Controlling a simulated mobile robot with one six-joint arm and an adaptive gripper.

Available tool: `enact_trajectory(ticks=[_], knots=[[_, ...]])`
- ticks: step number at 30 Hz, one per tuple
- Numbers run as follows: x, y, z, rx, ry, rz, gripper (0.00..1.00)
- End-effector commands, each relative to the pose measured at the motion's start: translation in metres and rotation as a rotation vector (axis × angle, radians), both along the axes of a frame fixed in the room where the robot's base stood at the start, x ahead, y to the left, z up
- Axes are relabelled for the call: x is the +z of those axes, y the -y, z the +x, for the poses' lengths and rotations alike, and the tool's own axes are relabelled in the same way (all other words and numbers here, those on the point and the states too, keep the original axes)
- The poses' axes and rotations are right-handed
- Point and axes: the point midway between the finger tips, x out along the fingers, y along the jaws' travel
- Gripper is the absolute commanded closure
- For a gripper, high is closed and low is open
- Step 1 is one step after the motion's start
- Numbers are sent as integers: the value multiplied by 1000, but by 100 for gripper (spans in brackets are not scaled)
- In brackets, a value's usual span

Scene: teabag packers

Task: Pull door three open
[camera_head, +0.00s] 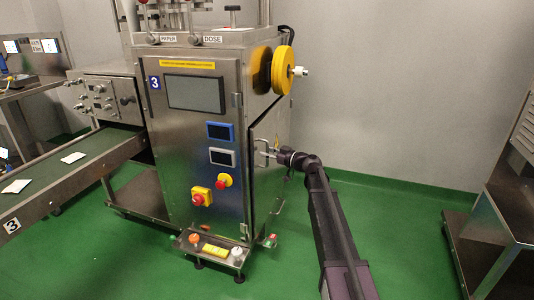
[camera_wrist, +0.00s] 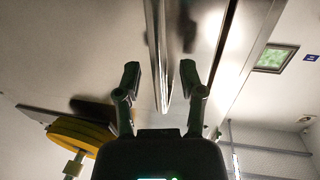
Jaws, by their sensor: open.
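Door three (camera_head: 266,195) is a steel panel on the right side of the machine marked 3. A dark line runs along its top edge; I cannot tell whether it stands slightly ajar. Its upright bar handle (camera_head: 258,152) sticks out near the upper front edge. My gripper (camera_head: 274,153) is at the handle, reaching in from the right. In the wrist view my gripper (camera_wrist: 160,82) is open, with a shiny bar, seemingly the handle (camera_wrist: 161,50), running between its two fingers. I see gaps on both sides of the bar.
The machine (camera_head: 170,140) carries a yellow reel (camera_head: 283,70) above the door. A low ledge with buttons (camera_head: 212,248) juts out at its foot. A conveyor (camera_head: 75,162) with teabags is at left. A steel cabinet (camera_head: 490,225) stands at right. Green floor between is clear.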

Motion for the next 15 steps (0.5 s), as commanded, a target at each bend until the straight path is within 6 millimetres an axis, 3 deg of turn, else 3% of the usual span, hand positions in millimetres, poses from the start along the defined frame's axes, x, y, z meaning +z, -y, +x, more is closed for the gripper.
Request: enact_trajectory(ticks=[5,10,15], knots=[[0,0,0,0,0,0,49],[0,0,0,0,0,0,96],[0,0,0,0,0,0,100]])
